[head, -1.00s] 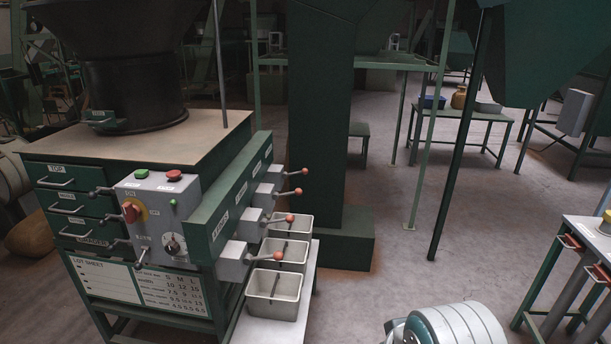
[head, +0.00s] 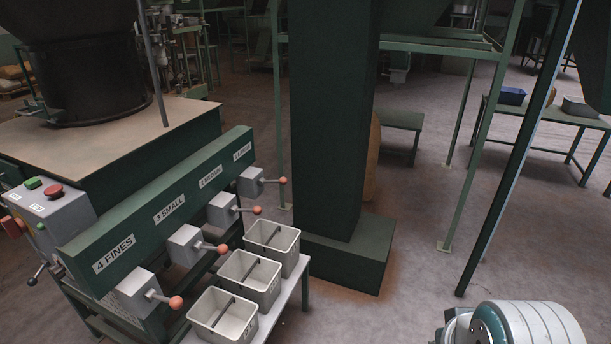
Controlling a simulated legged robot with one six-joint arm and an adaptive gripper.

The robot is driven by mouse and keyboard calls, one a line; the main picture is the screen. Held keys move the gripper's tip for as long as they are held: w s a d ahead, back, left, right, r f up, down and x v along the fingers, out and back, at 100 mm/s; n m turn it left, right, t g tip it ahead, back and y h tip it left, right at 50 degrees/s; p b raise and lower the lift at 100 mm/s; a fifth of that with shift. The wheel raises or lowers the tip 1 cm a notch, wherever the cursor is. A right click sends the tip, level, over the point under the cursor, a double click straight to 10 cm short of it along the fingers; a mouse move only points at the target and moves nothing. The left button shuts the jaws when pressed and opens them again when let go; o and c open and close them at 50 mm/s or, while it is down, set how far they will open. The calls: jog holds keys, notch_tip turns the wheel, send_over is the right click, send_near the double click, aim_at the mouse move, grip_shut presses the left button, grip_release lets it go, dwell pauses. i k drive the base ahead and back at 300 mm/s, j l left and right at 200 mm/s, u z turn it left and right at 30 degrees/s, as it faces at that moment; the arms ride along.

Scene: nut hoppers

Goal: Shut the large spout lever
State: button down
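The large spout lever (head: 283,181) is a short metal arm with an orange-red ball, on the farthest grey spout box (head: 250,183) under the label that reads 1 LARGE. It sticks out to the right, roughly level in the picture. The medium lever (head: 257,210), small lever (head: 222,249) and fines lever (head: 176,302) follow nearer to me and also stick out to the right. Whether any spout is open inside is hidden. My gripper is out of view; only a pale rounded part of my arm shows at the bottom right, apart from the levers.
Three grey bins (head: 273,240) stand in a row on a pale shelf right of the spouts. A thick green column (head: 330,120) on a square base (head: 345,255) rises beyond them. A control box (head: 50,215) is at the left.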

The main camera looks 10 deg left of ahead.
aim_at(284, 181)
jog(key=i+j, duration=0.1)
jog(key=i, duration=1.2)
jog(key=i+j, duration=0.4)
jog(key=k+j+u, duration=0.05)
